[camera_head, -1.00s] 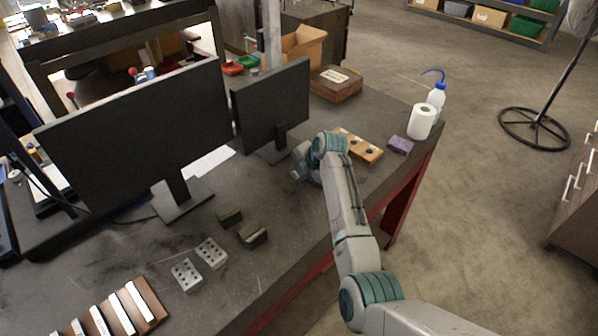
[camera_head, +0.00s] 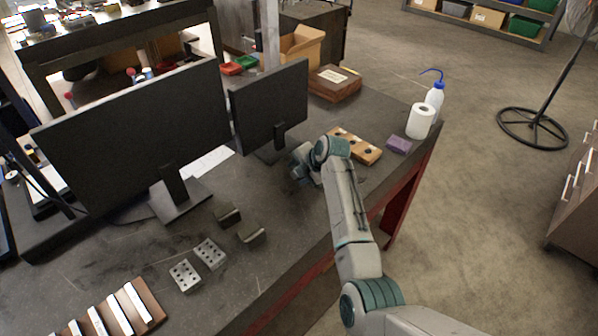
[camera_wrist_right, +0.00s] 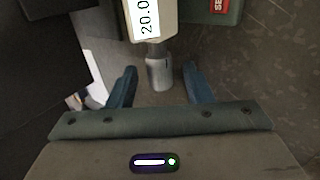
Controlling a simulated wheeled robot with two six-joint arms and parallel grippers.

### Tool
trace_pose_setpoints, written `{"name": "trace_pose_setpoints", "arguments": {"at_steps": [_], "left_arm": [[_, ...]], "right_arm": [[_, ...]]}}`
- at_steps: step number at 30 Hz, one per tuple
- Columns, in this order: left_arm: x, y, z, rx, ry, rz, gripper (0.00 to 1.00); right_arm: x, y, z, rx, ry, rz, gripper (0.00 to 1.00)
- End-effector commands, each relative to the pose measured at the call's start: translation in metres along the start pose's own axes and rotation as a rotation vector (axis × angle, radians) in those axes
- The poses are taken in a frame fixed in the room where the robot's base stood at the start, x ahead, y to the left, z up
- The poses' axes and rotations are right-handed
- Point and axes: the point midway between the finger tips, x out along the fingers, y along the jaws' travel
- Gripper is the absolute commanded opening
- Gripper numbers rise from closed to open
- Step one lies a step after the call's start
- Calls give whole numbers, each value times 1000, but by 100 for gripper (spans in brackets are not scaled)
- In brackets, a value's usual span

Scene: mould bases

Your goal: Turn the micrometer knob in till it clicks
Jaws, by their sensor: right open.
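The micrometer shows in the right wrist view as a pale body with a display (camera_wrist_right: 150,22) reading about "20.0", at the top middle. Its metal knob (camera_wrist_right: 159,74) points down from the body toward my palm. My right gripper (camera_wrist_right: 160,70) is open, with one blue finger to each side of the knob and a visible gap on both sides. In the head view my right gripper (camera_head: 301,166) is low over the bench by the smaller monitor's foot, and the micrometer cannot be made out there. My left gripper is not in view.
Two monitors (camera_head: 135,125) stand left of my right arm. A wooden block with holes (camera_head: 356,146), a purple sponge (camera_head: 398,145), a paper roll (camera_head: 420,121) and a wash bottle (camera_head: 434,97) lie to its right. Metal blocks (camera_head: 209,252) sit at front left. A dark green thing with a red label (camera_wrist_right: 218,8) is beside the micrometer.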

Motion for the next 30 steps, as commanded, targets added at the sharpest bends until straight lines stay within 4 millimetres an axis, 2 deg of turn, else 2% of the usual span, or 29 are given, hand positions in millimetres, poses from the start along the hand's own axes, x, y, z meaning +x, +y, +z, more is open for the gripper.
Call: {"name": "trace_pose_setpoints", "arguments": {"at_steps": [5, 8, 21, 25, 30], "left_arm": [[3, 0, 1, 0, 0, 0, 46], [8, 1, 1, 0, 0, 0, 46], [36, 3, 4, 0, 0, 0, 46], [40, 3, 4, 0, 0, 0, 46], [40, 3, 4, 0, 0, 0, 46]], "right_arm": [[-4, -1, 0, 0, 0, 0, 46], [-14, -1, 0, 0, -1, 1, 46], [-88, -2, 1, -1, -4, 3, 46], [-102, -1, 1, 0, -2, 1, 46], [-108, -1, 0, 1, 0, -1, 46]]}}
